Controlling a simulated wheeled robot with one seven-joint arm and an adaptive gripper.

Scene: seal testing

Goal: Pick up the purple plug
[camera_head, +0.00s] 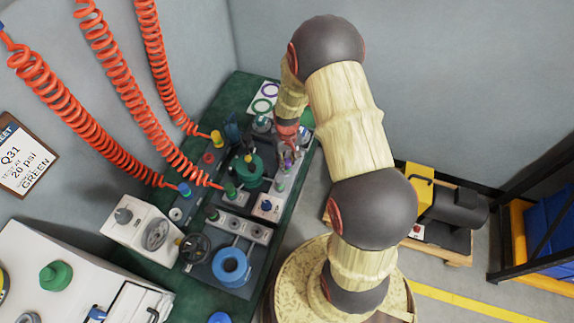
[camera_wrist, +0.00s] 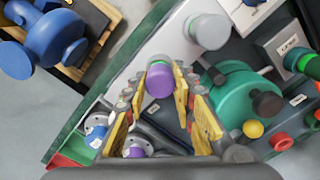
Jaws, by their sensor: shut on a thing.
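The purple plug (camera_wrist: 158,82) sits between the yellow fingers of my gripper (camera_wrist: 161,70) in the wrist view, and the fingers are shut on it. A second purple-topped part (camera_wrist: 136,149) and a blue-topped part (camera_wrist: 97,128) show lower down, by the left finger. In the head view a small purple part (camera_head: 288,158) shows just below the end of my arm, above the right side of the bench. My fingertips are mostly hidden there. I cannot tell whether the held plug touches anything beneath it.
A green round fixture with a dark knob (camera_wrist: 232,92) and a grey-white cylinder (camera_wrist: 207,31) stand close to my gripper. Orange coiled hoses (camera_head: 120,88) hang at the left. A blue ring fixture (camera_head: 231,267) sits at the bench front. A dark machine (camera_head: 452,208) stands right of my arm.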

